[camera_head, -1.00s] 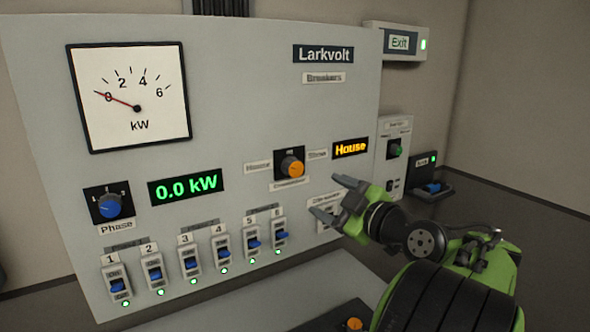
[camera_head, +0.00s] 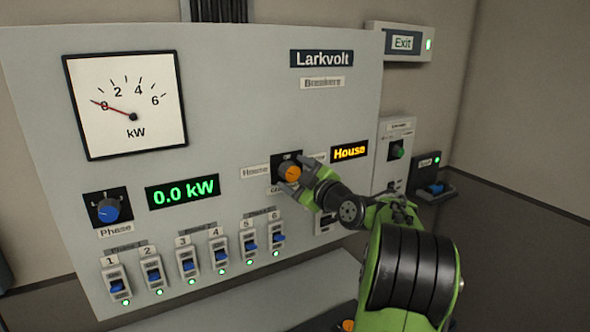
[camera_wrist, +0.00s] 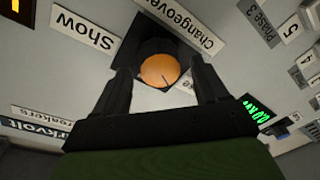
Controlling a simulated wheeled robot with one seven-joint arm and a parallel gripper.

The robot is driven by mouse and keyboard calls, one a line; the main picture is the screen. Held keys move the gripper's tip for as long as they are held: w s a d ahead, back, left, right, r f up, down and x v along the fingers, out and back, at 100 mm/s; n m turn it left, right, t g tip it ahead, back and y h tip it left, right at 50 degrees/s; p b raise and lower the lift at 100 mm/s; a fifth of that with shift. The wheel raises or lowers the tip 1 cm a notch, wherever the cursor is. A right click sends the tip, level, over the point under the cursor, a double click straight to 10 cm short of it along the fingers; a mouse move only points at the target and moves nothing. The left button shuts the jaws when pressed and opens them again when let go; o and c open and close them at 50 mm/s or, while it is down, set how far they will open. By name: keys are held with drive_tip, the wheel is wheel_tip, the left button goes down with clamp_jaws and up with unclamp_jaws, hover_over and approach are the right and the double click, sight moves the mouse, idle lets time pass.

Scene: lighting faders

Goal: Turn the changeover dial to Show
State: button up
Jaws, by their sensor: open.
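The changeover dial is an orange knob (camera_head: 292,173) on a black square plate on the grey panel, with a House label (camera_head: 255,171) to its left. A lit display (camera_head: 350,151) reads House in orange. In the head view, my gripper covers part of the labels.
Several blue breaker switches (camera_head: 189,262) with green lamps line the panel below. A blue Phase dial (camera_head: 108,209), a kW meter (camera_head: 125,105) and a green 0.0 kW readout (camera_head: 183,191) are to the left.

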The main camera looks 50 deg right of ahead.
drive_tip(key=shift+w+d, duration=0.1)
drive_tip(key=shift+w, duration=0.2)
drive_tip(key=shift+c, duration=0.5)
drive_tip(key=c, duration=1)
drive_tip(key=shift+o, duration=0.2)
drive_tip(key=shift+f, duration=0.1)
